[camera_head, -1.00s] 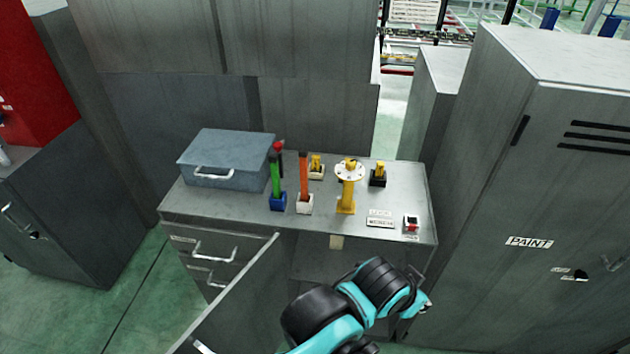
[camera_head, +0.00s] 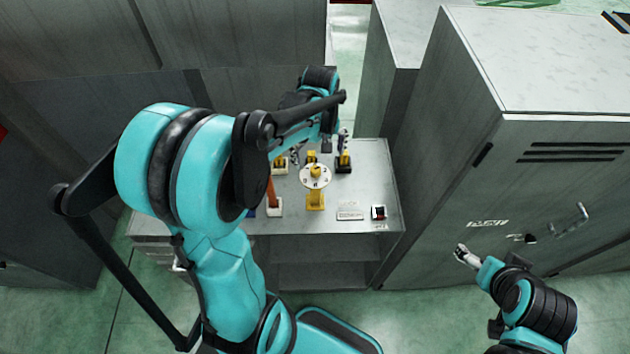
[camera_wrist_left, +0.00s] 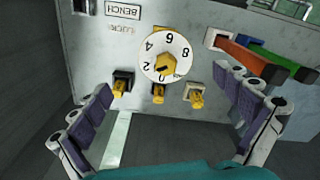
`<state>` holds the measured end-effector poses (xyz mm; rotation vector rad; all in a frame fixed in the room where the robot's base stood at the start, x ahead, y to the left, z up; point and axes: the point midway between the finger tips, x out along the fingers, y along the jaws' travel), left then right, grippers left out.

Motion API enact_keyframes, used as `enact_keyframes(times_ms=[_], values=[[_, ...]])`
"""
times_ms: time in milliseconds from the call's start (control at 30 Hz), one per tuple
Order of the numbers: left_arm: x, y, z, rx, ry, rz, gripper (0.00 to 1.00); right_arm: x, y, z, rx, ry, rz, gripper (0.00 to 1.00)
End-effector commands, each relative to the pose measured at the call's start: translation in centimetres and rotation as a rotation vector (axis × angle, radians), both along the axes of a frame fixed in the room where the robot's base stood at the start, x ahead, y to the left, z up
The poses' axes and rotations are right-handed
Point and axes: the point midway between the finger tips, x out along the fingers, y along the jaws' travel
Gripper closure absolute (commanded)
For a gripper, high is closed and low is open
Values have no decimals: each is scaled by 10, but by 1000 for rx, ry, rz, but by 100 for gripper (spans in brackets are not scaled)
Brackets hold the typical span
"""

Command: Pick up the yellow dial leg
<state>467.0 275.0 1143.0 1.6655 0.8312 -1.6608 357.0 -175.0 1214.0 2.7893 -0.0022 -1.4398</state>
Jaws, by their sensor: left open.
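The yellow dial leg (camera_head: 315,199) stands upright on the bench top, a yellow post with a round white numbered dial (camera_head: 314,176) and a yellow knob on top. In the left wrist view the dial (camera_wrist_left: 152,52) shows upside down and hides most of the post. My left gripper (camera_head: 320,147) reaches over the bench from above and behind the dial, partly hidden by its arm. In the left wrist view my left gripper (camera_wrist_left: 170,88) is open and empty, with its fingers wide apart on either side. My right gripper (camera_head: 463,255) is in front of the cabinet, too small to tell its state.
Small yellow switches on a black base (camera_head: 344,163) and a white base (camera_head: 280,167) stand behind the dial, with another between. An orange lever (camera_head: 271,192) stands left. A small red-button box (camera_head: 379,212) sits front right. A tall grey cabinet (camera_head: 440,185) stands at the right.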

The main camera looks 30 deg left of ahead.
Motion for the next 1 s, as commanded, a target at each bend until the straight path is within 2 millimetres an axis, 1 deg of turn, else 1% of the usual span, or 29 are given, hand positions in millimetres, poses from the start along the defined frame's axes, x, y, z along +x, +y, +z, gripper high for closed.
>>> enact_keyframes(times_ms=[333, 467, 533, 667, 867, 900, 967, 1000], values=[[1, 7, -39, -2, 8, 14, 0, 0, 0, -6, 0, 0, 0, 14], [0, 13, -60, -2, 8, 14, 0, 0, 0, -8, 0, 0, 0, 14], [1, 12, -70, -1, 7, 12, 0, 0, 0, -10, 0, 0, 0, 14], [0, 12, -78, -2, 6, 12, 0, 0, 0, -11, 0, 0, 0, 14], [0, 12, -78, -2, 6, 11, 0, 0, 0, -10, 0, 0, 0, 14], [0, 12, -78, -2, 6, 11, 5, 0, 0, -10, 0, 0, 0, 14], [0, 12, -78, -2, 6, 11, 21, 0, 0, -10, 0, 0, 0, 14], [0, 12, -78, -2, 6, 11, 32, 0, 0, -10, 0, 0, 0, 14]])
